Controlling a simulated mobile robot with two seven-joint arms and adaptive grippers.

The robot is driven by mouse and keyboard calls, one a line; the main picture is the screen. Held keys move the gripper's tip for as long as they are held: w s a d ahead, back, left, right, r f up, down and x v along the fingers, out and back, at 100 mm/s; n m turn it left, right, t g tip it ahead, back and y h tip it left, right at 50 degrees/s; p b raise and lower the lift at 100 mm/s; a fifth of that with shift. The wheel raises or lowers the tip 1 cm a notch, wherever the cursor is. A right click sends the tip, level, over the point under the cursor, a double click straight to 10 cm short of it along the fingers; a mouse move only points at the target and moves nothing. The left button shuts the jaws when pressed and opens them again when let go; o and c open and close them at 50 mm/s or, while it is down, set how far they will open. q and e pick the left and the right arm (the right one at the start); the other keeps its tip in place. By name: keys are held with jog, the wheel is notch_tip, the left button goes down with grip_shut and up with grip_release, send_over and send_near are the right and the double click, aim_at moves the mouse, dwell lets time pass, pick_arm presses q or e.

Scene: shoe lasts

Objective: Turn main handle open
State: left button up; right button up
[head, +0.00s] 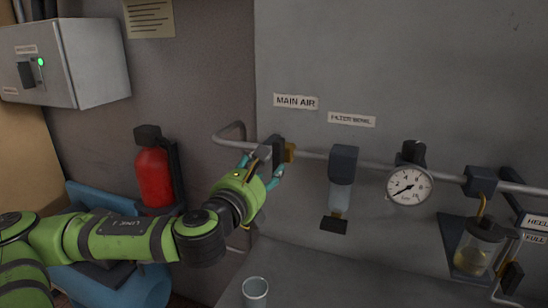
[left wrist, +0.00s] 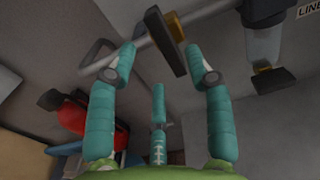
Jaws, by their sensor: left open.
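The main air valve handle (head: 279,154) is a dark flat bar on a brass valve body (head: 289,152), on the wall pipe under the "MAIN AIR" label (head: 296,102). In the left wrist view the handle (left wrist: 165,40) stands between the teal fingers, with the brass part (left wrist: 176,26) behind it. My left gripper (head: 264,166) is at the handle in the head view. It also shows in the left wrist view (left wrist: 165,62), with its fingers spread either side of the handle. Whether a finger touches the handle cannot be told. My right gripper is not in view.
The grey pipe (head: 313,155) runs right along the wall to a filter bowl (head: 341,190), a pressure gauge (head: 408,186) and an oiler (head: 477,250). A red extinguisher (head: 153,177) is behind my left arm.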

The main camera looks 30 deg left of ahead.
aim_at(274, 158)
pick_arm(q)
jog(key=p+x, duration=0.2)
jog(key=x, duration=0.5)
grip_shut()
